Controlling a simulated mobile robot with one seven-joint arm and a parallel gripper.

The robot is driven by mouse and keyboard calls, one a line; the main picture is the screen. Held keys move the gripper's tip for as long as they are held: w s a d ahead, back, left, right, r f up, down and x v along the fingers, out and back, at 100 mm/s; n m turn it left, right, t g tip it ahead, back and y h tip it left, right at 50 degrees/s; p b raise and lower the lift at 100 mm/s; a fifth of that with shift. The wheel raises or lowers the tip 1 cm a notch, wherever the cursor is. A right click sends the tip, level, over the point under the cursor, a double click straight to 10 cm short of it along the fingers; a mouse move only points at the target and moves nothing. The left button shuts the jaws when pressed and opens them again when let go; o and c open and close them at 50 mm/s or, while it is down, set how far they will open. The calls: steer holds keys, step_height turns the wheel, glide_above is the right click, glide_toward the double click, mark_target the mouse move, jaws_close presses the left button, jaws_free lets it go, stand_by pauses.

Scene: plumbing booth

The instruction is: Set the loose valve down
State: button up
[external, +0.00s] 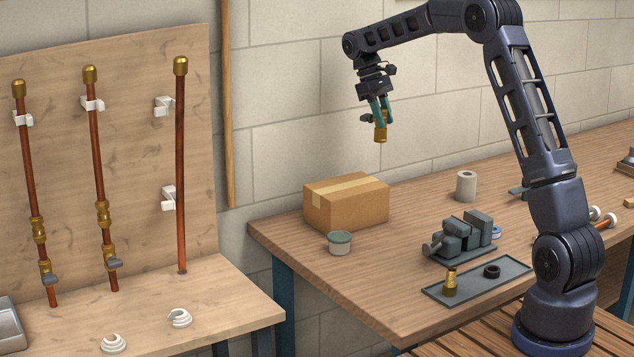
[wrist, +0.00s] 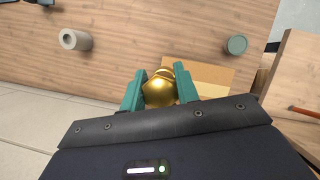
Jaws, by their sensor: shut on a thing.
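The loose valve (external: 380,133) is a brass body with a dark grey lever. My gripper (external: 379,108) is shut on it, with a teal finger on each side. It hangs upright in the air above and behind the cardboard box, clear of the workbench. In the wrist view the brass end of the valve (wrist: 159,91) sits between the teal fingers of my gripper (wrist: 160,90). The fingers and wrist body hide part of it. The wooden workbench (external: 340,275) lies below.
A cardboard box (external: 346,203), a lidded tub (external: 340,243), a paper roll (external: 466,186) and a grey vise (external: 463,236) stand on the bench. A grey tray (external: 477,282) holds a brass fitting (external: 450,284) and a black ring (external: 492,271). Copper pipes (external: 97,170) stand on the left board.

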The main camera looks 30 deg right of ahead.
steer(key=w+d+f+n+t+h, duration=0.2)
steer(key=w+d+n, duration=0.2)
steer(key=d+n, duration=0.3)
steer(key=w+d+f+n+t+h, duration=0.1)
steer(key=w+d+n+t, duration=0.1)
steer(key=w+d+n, duration=0.4)
steer(key=shift+n, duration=0.4)
steer(key=f, duration=0.6)
steer(key=s+f, duration=0.1)
steer(key=f, duration=0.6)
steer(key=d+f, duration=0.1)
steer(key=f, duration=0.6)
steer(key=shift+s+f, duration=0.15)
steer(key=shift+f, duration=0.15)
steer(key=o, duration=1.1)
steer(key=shift+o, duration=0.2)
